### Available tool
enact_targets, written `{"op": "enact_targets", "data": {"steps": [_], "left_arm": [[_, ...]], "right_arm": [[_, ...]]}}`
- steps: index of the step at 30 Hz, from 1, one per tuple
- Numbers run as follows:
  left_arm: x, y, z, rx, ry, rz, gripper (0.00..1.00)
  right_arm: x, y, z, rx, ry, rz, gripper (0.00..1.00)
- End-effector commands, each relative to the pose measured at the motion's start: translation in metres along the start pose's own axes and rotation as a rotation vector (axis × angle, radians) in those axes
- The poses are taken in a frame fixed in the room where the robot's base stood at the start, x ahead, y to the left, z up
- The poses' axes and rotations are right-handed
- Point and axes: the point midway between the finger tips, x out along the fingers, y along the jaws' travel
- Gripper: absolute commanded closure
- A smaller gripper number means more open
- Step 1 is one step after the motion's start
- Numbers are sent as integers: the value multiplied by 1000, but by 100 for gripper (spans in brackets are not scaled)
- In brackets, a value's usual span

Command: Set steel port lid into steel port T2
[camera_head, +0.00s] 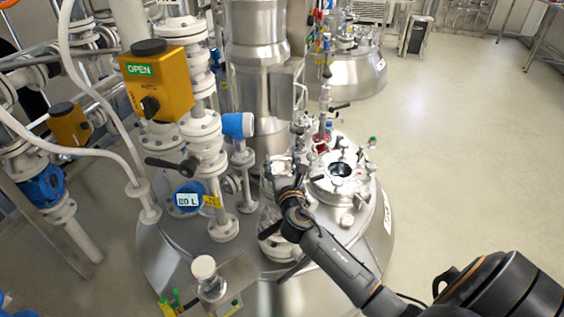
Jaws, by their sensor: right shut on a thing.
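My right gripper (290,192) comes in from the lower right, over the top of the near steel reactor. It is shut on a small pale steel piece, the steel port lid (283,166), whose outline is hard to make out. To its right is a round steel port (341,170) with a bright flange, clamps around it and a dark open hole; I take it as steel port T2, though no label is readable. The gripper and lid are apart from this hole, to its left. My left gripper is not in view.
The reactor top (270,292) is crowded. A yellow valve box (157,82) marked OPEN, white flanged pipes and a blue gauge (188,199) stand left. A thick steel column (258,90) rises behind the gripper. Open floor (460,130) lies right.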

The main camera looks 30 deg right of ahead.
Motion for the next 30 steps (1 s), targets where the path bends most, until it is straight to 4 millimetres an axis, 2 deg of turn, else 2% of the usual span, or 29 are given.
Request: {"op": "enact_targets", "data": {"steps": [1, 4, 5, 17, 20, 30], "left_arm": [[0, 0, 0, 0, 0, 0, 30], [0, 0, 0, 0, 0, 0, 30], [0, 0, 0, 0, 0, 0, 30], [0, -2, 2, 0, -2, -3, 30], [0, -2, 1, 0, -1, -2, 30], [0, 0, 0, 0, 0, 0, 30]], "right_arm": [[0, 0, 1, 0, -2, 0, 35], [0, 0, 1, 0, -2, 0, 14], [0, 0, 1, 0, -2, 0, 10], [-4, 0, -1, 0, 2, 0, 10], [-15, 0, -2, 0, 2, 1, 10], [-86, 0, -1, 2, 2, 1, 10]]}}
